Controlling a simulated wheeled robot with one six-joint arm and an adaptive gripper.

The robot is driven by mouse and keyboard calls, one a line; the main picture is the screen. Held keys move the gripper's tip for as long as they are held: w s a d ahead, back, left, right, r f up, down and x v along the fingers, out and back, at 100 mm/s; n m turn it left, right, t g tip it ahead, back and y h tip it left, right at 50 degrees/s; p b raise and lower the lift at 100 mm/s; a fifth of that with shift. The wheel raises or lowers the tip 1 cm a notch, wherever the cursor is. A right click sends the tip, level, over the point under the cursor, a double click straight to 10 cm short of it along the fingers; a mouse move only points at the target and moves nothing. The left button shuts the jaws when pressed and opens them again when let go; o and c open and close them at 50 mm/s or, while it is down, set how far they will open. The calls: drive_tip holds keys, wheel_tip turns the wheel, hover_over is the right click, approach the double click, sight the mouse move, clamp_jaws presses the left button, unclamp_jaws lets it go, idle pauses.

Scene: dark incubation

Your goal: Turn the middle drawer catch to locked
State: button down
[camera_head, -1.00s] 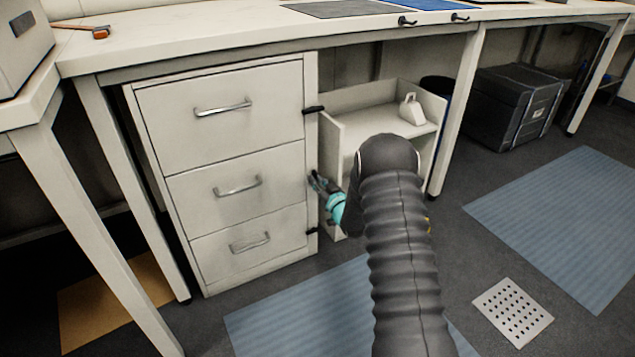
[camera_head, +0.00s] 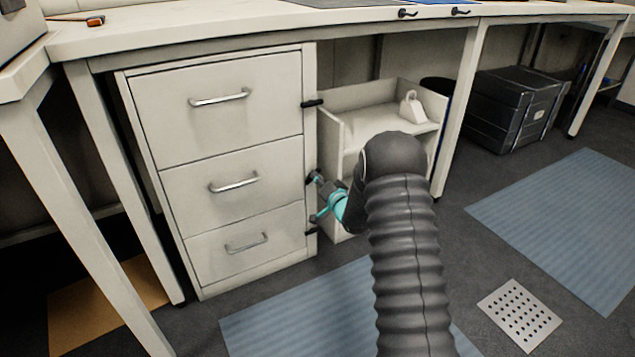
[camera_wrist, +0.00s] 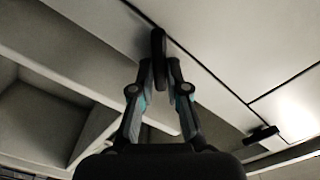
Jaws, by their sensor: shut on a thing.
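The cabinet has three pale drawers; the middle drawer (camera_head: 225,184) is closed, with a bar handle (camera_head: 233,185). My gripper (camera_head: 316,178) is at the cabinet's right edge beside that drawer. In the wrist view my gripper (camera_wrist: 159,68) is shut on the dark middle catch (camera_wrist: 158,42), whose upper part shows above the fingertips. The catch stands nearly upright in that view, at an angle to another dark catch (camera_wrist: 262,134) lower right. In the head view my gripper largely hides the middle catch. The top catch (camera_head: 313,103) and bottom catch (camera_head: 311,232) stick out sideways.
An open shelf unit (camera_head: 333,129) with a white weight-like object (camera_head: 412,107) stands right of the cabinet, close to my arm. A table leg (camera_head: 458,112) is farther right. Blue mats (camera_head: 570,225) and a perforated plate (camera_head: 519,314) lie on the floor.

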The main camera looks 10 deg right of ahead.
drive_tip(key=shift+w+d+f+m+b, duration=0.1)
drive_tip(key=shift+m+b, duration=0.05)
drive_tip(key=shift+m, duration=1.9)
drive_tip(key=shift+d+m+b, duration=0.1)
drive_tip(key=shift+m+b, duration=0.05)
drive_tip(key=shift+m, duration=1.9)
drive_tip(key=c, duration=1.2)
unclamp_jaws()
drive_tip(key=shift+o, duration=0.2)
drive_tip(key=shift+f, duration=0.1)
drive_tip(key=v, duration=1.2)
